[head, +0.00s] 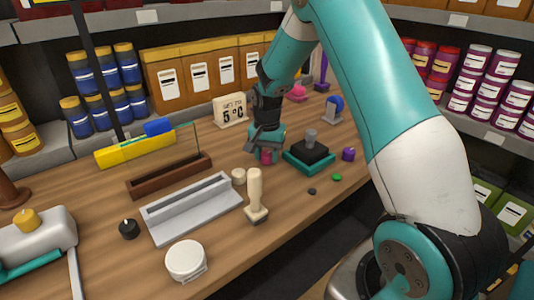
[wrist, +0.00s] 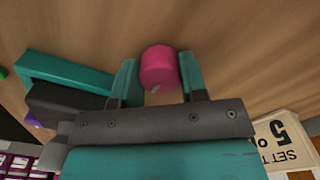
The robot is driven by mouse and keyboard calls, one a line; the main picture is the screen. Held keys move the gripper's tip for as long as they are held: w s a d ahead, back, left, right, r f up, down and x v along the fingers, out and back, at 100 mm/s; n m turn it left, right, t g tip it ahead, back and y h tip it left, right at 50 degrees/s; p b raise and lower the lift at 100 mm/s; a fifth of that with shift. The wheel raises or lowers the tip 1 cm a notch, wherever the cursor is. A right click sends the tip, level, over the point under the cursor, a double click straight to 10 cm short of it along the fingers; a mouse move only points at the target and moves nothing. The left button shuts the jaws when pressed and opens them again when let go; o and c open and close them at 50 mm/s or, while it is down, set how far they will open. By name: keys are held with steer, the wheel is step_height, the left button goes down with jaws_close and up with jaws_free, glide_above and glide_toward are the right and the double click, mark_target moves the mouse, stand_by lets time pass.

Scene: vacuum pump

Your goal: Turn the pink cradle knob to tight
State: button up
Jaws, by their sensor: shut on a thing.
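The pink knob (head: 267,157) is a short round cylinder just left of the teal cradle (head: 291,163), which holds a black block (head: 310,152) with a grey top. In the wrist view the pink knob (wrist: 157,66) sits between the two teal fingers of my gripper (wrist: 158,76), with a small pale mark on its near edge. My gripper is shut on it, and in the head view my gripper (head: 266,150) comes down over it from above. The knob's setting cannot be read. The cradle also shows in the wrist view (wrist: 65,70), left of the fingers.
A purple knob (head: 348,154) stands right of the cradle. A green button (head: 337,178) and a dark button (head: 312,191) lie in front. A cream-handled tool (head: 255,195), a grey channel (head: 195,207) and a sign (head: 231,110) stand nearby. The table's front right is mostly clear.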

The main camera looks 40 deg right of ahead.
mark_target(267, 153)
steer(key=shift+w+d+r, duration=0.1)
steer(key=o, duration=0.9)
step_height(267, 153, up, 17)
steer(key=shift+r+b, duration=0.15)
steer(key=shift+b, duration=0.4)
